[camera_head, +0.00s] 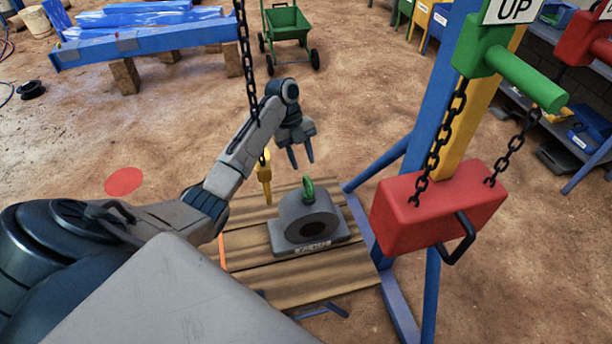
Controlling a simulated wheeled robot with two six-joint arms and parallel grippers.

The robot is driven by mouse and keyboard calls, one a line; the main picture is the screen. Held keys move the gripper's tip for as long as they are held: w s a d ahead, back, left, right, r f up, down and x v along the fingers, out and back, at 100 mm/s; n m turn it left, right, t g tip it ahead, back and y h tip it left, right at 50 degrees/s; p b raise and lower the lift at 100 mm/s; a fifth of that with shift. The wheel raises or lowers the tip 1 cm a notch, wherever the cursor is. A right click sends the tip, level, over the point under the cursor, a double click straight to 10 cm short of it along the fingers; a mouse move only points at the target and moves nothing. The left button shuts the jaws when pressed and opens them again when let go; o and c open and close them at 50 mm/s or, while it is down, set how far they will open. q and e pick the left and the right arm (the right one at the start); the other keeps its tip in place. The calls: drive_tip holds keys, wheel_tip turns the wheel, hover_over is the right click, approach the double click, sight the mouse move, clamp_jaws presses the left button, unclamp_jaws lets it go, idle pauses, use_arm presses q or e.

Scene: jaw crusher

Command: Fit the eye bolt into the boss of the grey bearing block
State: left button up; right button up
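The grey bearing block (308,219) sits on a wooden pallet (345,277), with a dark round opening in its front face. The green eye bolt (308,188) stands upright on top of the block at its boss. How deep its shank sits is hidden. My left gripper (302,162) is above and slightly behind the eye bolt in the picture. Its two fingers point down, spread apart and empty, with a visible gap to the bolt. My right gripper is out of view.
A chain with a yellow hook (264,180) hangs beside my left arm, left of the block. A red weight (440,207) hangs on chains at the right, near a blue post (427,110). A green cart (287,24) stands behind. Open dirt floor lies left of the pallet.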

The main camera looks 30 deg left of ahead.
use_arm(q)
drive_tip(key=shift+p+v, duration=1.25)
drive_tip(key=shift+v, duration=0.4)
drive_tip(key=shift+d+f, duration=0.1)
